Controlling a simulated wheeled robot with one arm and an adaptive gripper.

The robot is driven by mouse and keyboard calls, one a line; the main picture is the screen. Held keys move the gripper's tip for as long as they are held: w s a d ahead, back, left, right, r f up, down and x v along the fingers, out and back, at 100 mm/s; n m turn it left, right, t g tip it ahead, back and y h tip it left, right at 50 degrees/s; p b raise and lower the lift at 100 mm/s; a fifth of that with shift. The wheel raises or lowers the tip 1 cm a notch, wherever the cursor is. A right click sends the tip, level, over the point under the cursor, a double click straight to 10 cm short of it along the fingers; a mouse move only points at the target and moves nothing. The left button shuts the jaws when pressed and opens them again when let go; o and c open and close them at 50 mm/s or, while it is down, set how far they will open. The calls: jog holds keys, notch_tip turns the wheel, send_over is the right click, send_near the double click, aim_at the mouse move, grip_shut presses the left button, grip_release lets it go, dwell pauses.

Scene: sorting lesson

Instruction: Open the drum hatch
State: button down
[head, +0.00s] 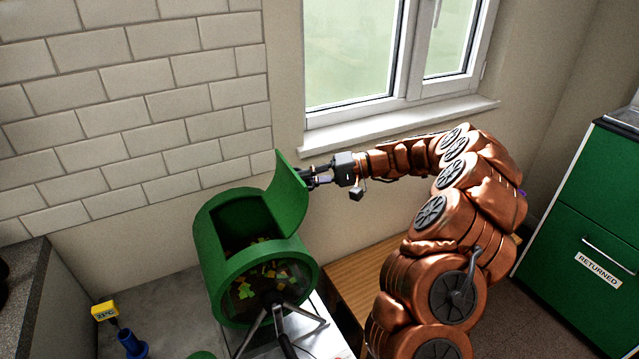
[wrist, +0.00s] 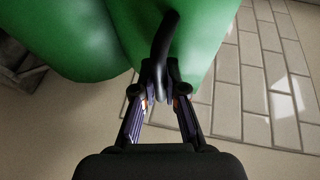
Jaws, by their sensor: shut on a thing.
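The green drum (head: 211,262) stands on its side on a metal stand, with colourful pieces showing through its clear end. Its curved green hatch (head: 289,192) is swung up, and the drum's opening shows beneath it. My gripper (head: 312,178) is at the right side of the raised hatch. In the wrist view, my gripper (wrist: 159,88) is shut on the black hatch handle (wrist: 163,42), which curves out from the green surface. The handle is hidden behind the fingers in the head view.
A wooden top (head: 362,275) lies right of the drum, below my arm. A yellow display (head: 105,311) and a blue object (head: 132,344) stand at the lower left. A tiled wall and a window sill (head: 400,122) are behind. A green cabinet (head: 575,220) stands at the right.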

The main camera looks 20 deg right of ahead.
jog(key=shift+a+r+h+b, duration=0.45)
jog(key=shift+h, duration=0.15)
jog(key=c, duration=1.2)
grip_release()
jog(key=v, duration=1.2)
